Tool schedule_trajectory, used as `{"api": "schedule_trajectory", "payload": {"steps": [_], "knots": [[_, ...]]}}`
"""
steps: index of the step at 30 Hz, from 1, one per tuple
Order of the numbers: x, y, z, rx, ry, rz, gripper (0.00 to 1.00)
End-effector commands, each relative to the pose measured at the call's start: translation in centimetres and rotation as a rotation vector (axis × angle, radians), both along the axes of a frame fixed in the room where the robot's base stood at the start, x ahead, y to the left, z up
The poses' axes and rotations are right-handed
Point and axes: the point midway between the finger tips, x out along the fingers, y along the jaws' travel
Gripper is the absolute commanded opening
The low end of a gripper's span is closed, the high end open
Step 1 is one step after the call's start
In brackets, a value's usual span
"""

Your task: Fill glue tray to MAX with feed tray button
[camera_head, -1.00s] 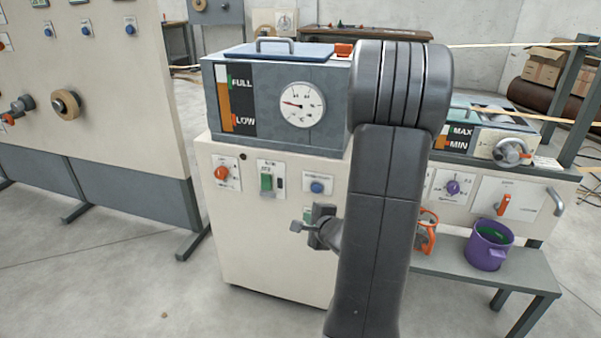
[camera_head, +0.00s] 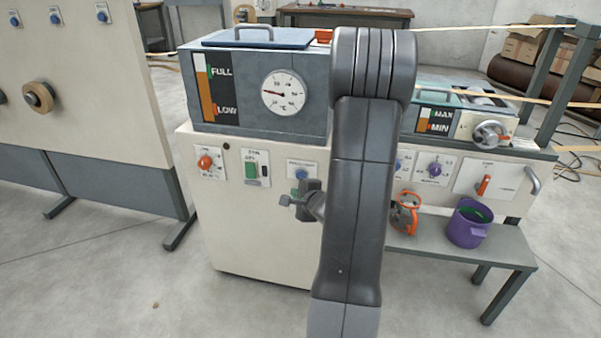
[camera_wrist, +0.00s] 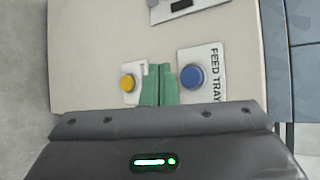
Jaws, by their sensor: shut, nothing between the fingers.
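The blue feed tray button (camera_head: 302,173) sits on the front of the cream cabinet, partly obscured by my gripper (camera_head: 295,192) just below it. In the wrist view the button (camera_wrist: 192,76) is beside the "FEED TRAY" label. My gripper's green fingers (camera_wrist: 160,85) are together, empty, and appear just left of the button there; I cannot tell whether they touch the panel. The glue tray (camera_head: 470,100) is at the right. Its MAX/MIN gauge (camera_head: 423,121) shows orange in the lower part with pale space above; the exact level is too small to read.
The glue tank (camera_head: 250,80) above the cabinet has a FULL/LOW gauge and a dial. A yellow button (camera_wrist: 127,82) is near my fingers. A purple bucket (camera_head: 468,224) stands on the right bench.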

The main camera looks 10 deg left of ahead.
Motion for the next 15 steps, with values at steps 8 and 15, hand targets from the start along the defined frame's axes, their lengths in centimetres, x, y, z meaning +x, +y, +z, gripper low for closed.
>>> {"api": "schedule_trajectory", "payload": {"steps": [8, 15], "knots": [[3.5, -0.1, 0.0, 0.000, -0.001, 0.000, 0.00], [4.7, -0.2, 0.0, -0.001, 0.000, -0.001, 0.00]]}}
